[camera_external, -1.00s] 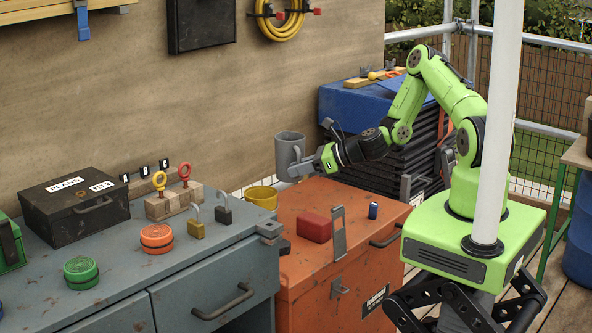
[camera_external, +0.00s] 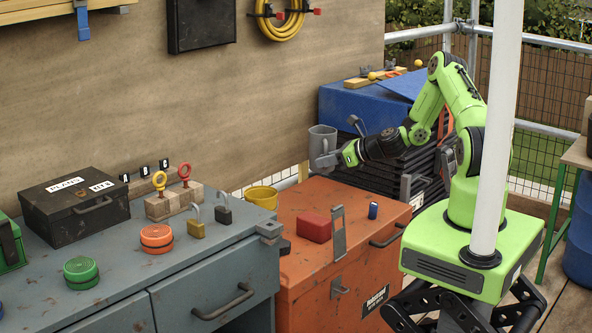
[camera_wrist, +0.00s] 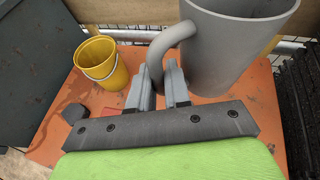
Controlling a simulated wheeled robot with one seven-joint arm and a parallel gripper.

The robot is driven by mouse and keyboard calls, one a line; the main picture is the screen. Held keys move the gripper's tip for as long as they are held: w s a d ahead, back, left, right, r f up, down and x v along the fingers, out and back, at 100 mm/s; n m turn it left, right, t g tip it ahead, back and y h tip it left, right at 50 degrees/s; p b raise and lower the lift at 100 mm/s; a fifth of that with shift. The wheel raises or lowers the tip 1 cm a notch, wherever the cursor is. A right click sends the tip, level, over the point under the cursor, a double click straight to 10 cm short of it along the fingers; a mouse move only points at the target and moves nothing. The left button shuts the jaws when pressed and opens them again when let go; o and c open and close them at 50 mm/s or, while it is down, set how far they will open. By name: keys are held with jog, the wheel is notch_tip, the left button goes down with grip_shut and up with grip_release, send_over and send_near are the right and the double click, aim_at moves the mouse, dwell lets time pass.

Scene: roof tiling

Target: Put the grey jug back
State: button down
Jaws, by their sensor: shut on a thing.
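The grey jug (camera_external: 323,147) is upright in the air above the back right of the orange chest (camera_external: 345,207). My gripper (camera_external: 337,158) is shut on the jug's handle, with the jug to the left of my wrist in the outside view. In the wrist view the jug (camera_wrist: 235,45) fills the upper right, and my gripper's fingers (camera_wrist: 160,85) close around its curved handle (camera_wrist: 165,48). The jug's base is partly hidden by the fingers in the wrist view.
A yellow bucket (camera_external: 262,197) stands at the chest's back left. A red box (camera_external: 314,228), an upright grey hasp (camera_external: 338,232) and a small blue cylinder (camera_external: 373,210) are on the chest lid. The blue-grey workbench (camera_external: 120,270) is left; a blue-topped dark stack (camera_external: 370,105) is behind.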

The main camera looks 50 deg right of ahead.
notch_tip(320, 180, down, 13)
jog(key=b, duration=0.3)
jog(key=shift+r+b, duration=0.2)
jog(key=shift+b, duration=0.15)
jog(key=shift+r, duration=0.15)
jog(key=c, duration=1.5)
grip_release()
jog(key=shift+f, duration=0.2)
jog(key=o, duration=0.4)
jog(key=shift+r, duration=0.15)
